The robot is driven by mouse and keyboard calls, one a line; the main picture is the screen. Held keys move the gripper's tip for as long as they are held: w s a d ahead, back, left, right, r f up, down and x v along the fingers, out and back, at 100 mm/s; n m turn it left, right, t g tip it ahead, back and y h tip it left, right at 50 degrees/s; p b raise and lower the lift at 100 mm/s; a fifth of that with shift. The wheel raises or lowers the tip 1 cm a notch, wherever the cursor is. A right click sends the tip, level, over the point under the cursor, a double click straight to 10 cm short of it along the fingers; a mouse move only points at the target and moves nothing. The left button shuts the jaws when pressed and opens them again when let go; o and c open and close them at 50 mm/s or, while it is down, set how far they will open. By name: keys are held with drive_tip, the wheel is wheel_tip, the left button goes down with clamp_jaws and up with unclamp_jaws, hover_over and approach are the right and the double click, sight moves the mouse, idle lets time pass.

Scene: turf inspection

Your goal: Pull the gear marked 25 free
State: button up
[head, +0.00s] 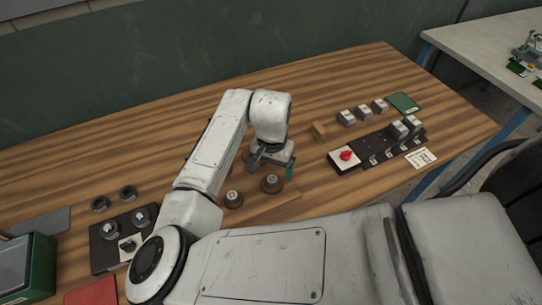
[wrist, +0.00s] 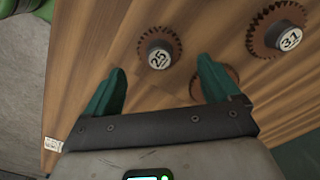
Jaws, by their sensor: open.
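The gear marked 25 (wrist: 158,50) is a brown toothed wheel with a pale numbered hub cap, in the upper middle of the wrist view. My gripper (wrist: 162,72) is open, its two green fingers apart with nothing between the tips. The gear shows just beyond the fingertips, between them in the picture. A gear marked 31 (wrist: 278,32) is at the upper right. Another brown gear (wrist: 231,75) is partly hidden behind the right finger. In the head view my gripper (head: 272,164) is above the gear board; the numbers are too small to read there.
The gears are on a wooden board (head: 272,208) on the striped table. A dark panel with a red knob (head: 346,155) and several blocks are to the right. A dark plate (head: 105,255) with round parts is at left. The table's back middle is clear.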

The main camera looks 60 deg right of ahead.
sight(272, 179)
drive_tip(key=shift+f+p, duration=0.3)
drive_tip(key=shift+f, duration=2.4)
drive_tip(key=shift+r, duration=0.1)
drive_tip(key=c, duration=1.1)
